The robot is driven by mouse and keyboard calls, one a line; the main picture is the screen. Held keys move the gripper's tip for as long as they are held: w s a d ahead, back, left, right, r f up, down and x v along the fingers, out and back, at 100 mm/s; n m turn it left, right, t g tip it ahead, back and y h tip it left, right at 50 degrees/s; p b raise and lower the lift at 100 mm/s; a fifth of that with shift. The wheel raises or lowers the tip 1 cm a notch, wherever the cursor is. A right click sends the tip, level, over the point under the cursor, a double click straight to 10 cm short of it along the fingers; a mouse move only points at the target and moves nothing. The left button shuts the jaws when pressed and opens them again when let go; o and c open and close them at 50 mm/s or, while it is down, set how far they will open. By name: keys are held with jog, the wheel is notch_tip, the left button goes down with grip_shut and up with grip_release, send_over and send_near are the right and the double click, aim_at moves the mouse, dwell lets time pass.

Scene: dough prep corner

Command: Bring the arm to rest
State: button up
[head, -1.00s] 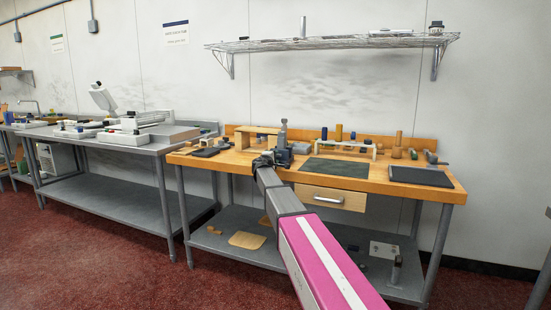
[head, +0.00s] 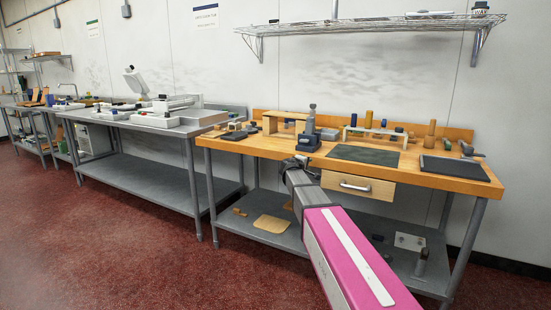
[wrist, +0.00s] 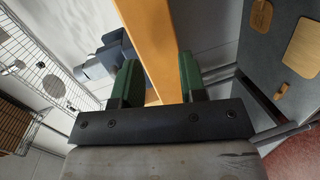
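My arm reaches forward from the lower right in the head view. My gripper (head: 298,162) is at the front edge of the wooden bench (head: 270,150), left of the drawer (head: 357,187). In the wrist view its two green fingers stand apart and nothing is held between them (wrist: 160,75). The bench's wooden edge shows beyond the gap. A dark blue-grey device (head: 307,142) with an upright grey knob stands on the bench just beyond the gripper. It also shows beside one finger in the wrist view (wrist: 112,58).
The bench holds a dark mat (head: 363,153), a black tray (head: 455,167), a wooden frame (head: 284,114) and several small pegs. A wire shelf (head: 375,25) hangs above. A steel table (head: 150,131) stands to the left. The red floor (head: 110,235) in front is clear.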

jog(key=s+d+f+m+g+y, duration=0.1)
jog(key=s+d+f+m+g, duration=0.1)
jog(key=s+f, duration=0.4)
jog(key=s+d+f+m+g+y, duration=0.1)
jog(key=s+d+f+m+g, duration=0.15)
jog(key=s+f, duration=0.45)
jog(key=s+a+f+m+g+y, duration=0.1)
jog(key=s+f+g+y, duration=0.1)
jog(key=s+f, duration=0.3)
jog(key=s+a+f+m+g+y, duration=0.2)
jog(key=s+f, duration=0.3)
jog(key=s, duration=0.8)
jog(key=s+a+f+m+g+y, duration=0.1)
jog(key=s+f+m+g+y, duration=0.1)
jog(key=s, duration=0.7)
notch_tip(320, 180, down, 4)
jog(key=shift+s+a+r+g+y, duration=0.15)
jog(key=shift+s+a+g+y, duration=0.35)
jog(key=shift+g, duration=0.55)
